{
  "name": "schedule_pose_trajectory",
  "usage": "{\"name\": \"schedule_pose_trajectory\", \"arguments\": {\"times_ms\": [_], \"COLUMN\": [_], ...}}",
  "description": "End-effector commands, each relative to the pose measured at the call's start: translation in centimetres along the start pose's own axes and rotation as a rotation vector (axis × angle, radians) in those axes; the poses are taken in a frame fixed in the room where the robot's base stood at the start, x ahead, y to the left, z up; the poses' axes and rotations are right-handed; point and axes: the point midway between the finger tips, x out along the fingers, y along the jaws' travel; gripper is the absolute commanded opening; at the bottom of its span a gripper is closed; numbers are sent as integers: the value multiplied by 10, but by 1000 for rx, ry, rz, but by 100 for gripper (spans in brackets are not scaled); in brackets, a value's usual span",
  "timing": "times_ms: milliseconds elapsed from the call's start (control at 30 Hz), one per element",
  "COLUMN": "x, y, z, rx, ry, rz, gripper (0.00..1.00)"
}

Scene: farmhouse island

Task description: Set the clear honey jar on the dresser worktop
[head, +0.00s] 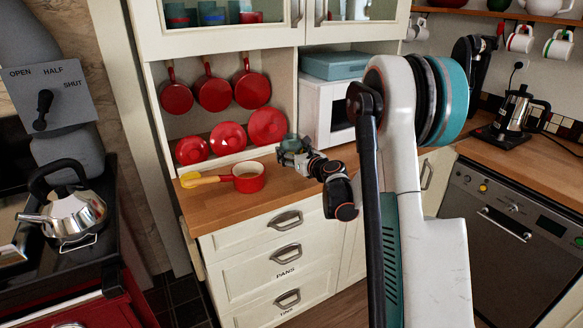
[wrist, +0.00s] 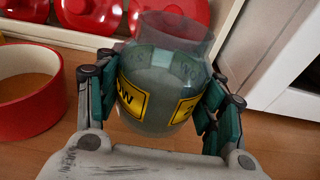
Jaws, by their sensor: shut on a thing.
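The clear jar (wrist: 172,50) is see-through and greyish, and stands upright between the fingers in the wrist view. My gripper (wrist: 165,95) is shut on its sides, and yellow-and-black markings show between the fingers. In the head view my gripper (head: 294,158) is small and partly blocks the jar (head: 291,143). Both are at the dresser worktop (head: 225,206), near its back and right of the red saucepan. I cannot tell whether the jar's base touches the wood.
A red saucepan (head: 249,177) with a yellow handle stands left of my gripper; it also shows in the wrist view (wrist: 28,90). Red lids (head: 228,138) lean behind. A white microwave (head: 325,110) stands to the right. The worktop's front strip is clear.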

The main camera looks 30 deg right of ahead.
Motion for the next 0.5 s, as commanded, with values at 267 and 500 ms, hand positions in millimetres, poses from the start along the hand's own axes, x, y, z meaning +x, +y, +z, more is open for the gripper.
{"name": "schedule_pose_trajectory", "arguments": {"times_ms": [267,500], "x": [5,6], "y": [0,0], "z": [-33,-42], "rx": [0,0], "ry": [0,0], "rz": [0,0], "gripper": [23,23]}}
